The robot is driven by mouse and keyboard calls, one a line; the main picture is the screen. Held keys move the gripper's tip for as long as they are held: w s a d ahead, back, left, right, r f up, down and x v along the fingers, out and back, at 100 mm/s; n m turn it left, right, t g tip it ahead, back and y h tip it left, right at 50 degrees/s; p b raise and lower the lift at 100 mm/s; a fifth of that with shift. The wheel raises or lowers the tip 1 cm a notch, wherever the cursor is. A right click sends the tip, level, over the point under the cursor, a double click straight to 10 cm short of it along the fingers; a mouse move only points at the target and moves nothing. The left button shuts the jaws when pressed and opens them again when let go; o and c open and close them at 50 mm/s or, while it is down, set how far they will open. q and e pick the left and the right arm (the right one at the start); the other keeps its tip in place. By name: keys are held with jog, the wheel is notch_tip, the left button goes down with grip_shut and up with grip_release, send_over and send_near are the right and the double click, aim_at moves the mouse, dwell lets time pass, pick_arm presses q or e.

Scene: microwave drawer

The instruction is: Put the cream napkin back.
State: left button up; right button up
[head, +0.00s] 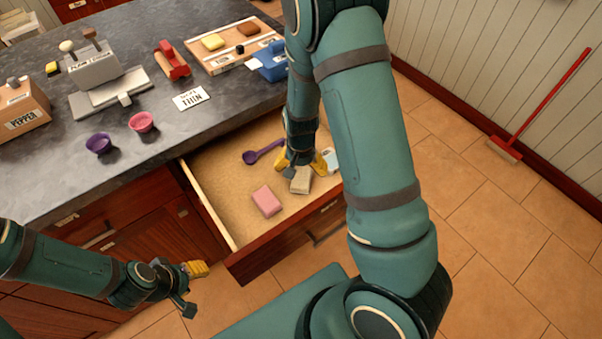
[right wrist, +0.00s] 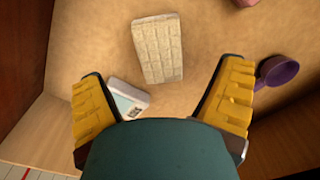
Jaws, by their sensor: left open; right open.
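The cream napkin (head: 301,181) is a small folded block lying in the open drawer (head: 205,198). In the right wrist view the napkin (right wrist: 158,48) lies on the drawer floor beyond my fingertips, with its textured top showing. My right gripper (head: 308,165) is inside the drawer over the napkin, with its yellow fingers apart. In the right wrist view the right gripper (right wrist: 162,100) is open with nothing between its fingers. My left gripper (head: 188,287) is open and empty, low in front of the cabinet, left of the drawer.
The drawer also holds a pink block (head: 266,201), a purple scoop (head: 262,152) and a white-and-blue item (right wrist: 128,98). The counter (head: 150,150) carries purple and pink cups, a sign card (head: 191,98), a wooden tray (head: 228,58) and a grey stand. My right arm hides the drawer's right end.

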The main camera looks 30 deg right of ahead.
aim_at(301, 178)
notch_tip(301, 178, up, 6)
jog(key=p, duration=0.1)
jog(key=shift+p, duration=0.3)
jog(key=shift+r, duration=0.1)
